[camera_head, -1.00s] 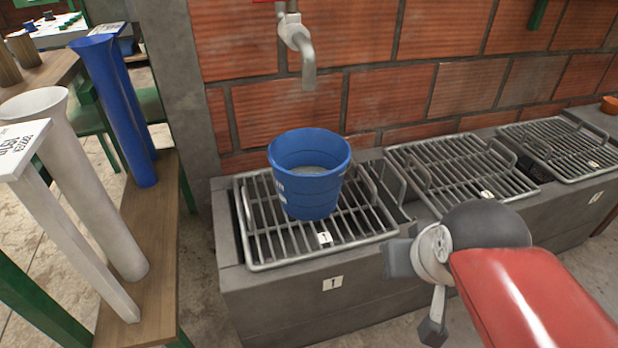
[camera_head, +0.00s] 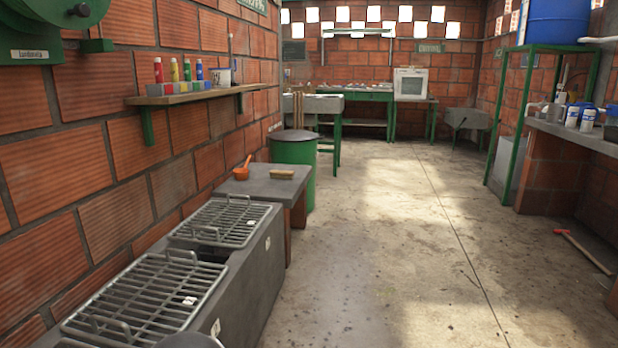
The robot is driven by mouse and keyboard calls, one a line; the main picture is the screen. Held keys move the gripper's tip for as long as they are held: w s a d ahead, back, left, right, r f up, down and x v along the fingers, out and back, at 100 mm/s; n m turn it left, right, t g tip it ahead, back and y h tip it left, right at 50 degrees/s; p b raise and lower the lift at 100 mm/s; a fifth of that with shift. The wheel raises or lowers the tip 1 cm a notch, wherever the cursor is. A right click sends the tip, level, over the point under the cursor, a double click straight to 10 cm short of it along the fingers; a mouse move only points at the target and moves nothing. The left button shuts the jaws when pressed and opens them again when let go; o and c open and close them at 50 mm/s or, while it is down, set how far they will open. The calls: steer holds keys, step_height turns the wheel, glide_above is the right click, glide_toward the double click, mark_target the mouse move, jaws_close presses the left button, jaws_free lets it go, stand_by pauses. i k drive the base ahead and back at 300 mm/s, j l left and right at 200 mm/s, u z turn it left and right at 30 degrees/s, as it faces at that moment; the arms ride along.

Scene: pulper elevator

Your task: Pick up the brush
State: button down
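A small tan block that looks like a brush (camera_head: 281,174) lies on the grey slab (camera_head: 262,190) past the metal grates. It is small in the picture, so its bristles cannot be made out. A small orange pot with a handle (camera_head: 242,173) stands just left of it, apart from it. My gripper is not in view; a rounded grey shape at the bottom edge may be part of my arm.
Metal grates (camera_head: 222,222) on a concrete bench run along the left brick wall. A green bin (camera_head: 297,160) stands behind the slab. The concrete floor (camera_head: 400,230) is mostly clear. A long-handled tool (camera_head: 583,252) lies at the right.

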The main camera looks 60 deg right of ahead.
mark_target(274, 174)
steer(key=z, duration=1.6)
